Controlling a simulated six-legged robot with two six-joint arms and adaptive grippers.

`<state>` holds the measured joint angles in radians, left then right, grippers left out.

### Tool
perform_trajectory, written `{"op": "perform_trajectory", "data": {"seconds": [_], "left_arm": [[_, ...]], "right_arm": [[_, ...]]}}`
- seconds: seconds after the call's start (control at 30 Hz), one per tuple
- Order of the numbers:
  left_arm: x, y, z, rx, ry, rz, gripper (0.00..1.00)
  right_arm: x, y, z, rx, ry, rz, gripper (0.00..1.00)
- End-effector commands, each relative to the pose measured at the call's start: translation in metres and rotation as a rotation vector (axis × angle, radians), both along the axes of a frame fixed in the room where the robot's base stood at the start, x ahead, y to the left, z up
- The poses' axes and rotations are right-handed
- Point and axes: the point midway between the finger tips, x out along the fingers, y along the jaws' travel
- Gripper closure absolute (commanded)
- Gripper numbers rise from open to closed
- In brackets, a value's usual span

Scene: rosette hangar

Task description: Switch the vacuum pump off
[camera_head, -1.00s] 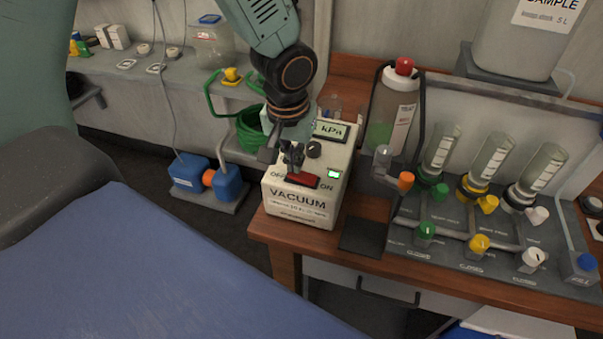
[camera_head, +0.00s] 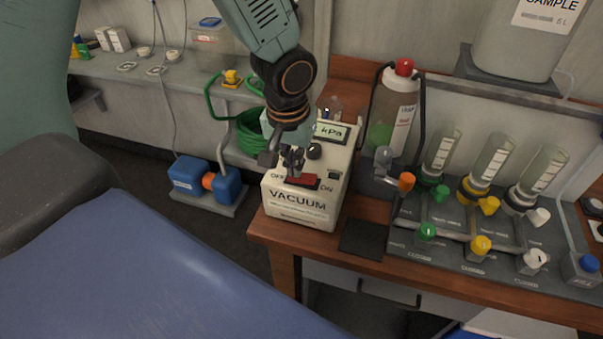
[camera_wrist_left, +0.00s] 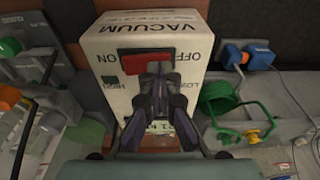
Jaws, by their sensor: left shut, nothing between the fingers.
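The vacuum pump (camera_head: 300,206) is a cream box lettered VACUUM, standing on the wooden bench's left end. Its red rocker switch (camera_head: 303,180) sits on top between OFF at left and ON at right. A small square lamp (camera_head: 334,175) beside it is dark. My left gripper (camera_head: 294,170) is shut and empty, pointing down at the switch's left, OFF part. The wrist view shows its fingertips (camera_wrist_left: 158,72) at the OFF side of the red switch (camera_wrist_left: 147,62), partly covering it; whether they touch it I cannot tell. My right gripper is out of view.
A black knob (camera_head: 314,150) and a kPa display (camera_head: 331,131) sit behind the switch. A red-capped bottle (camera_head: 402,105) and a valve panel (camera_head: 461,251) stand to the right. A blue pump (camera_head: 190,174) is at lower left.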

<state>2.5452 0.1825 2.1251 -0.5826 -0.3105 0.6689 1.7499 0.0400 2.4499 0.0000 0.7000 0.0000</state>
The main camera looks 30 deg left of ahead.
Motion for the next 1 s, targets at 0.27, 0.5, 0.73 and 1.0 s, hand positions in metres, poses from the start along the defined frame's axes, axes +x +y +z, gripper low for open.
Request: {"op": "perform_trajectory", "data": {"seconds": [0.27,0.5,0.73,1.0], "left_arm": [[0.000,0.000,0.023,0.000,-0.001,0.000,1.00],[0.000,0.000,0.039,0.000,-0.001,-0.001,1.00],[0.000,0.000,0.055,0.000,0.000,0.000,1.00],[0.000,0.000,0.069,0.000,0.000,0.000,1.00]], "right_arm": [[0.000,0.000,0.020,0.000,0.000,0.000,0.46],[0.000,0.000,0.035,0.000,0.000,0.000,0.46],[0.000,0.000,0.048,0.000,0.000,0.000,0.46],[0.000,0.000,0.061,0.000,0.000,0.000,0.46]]}}
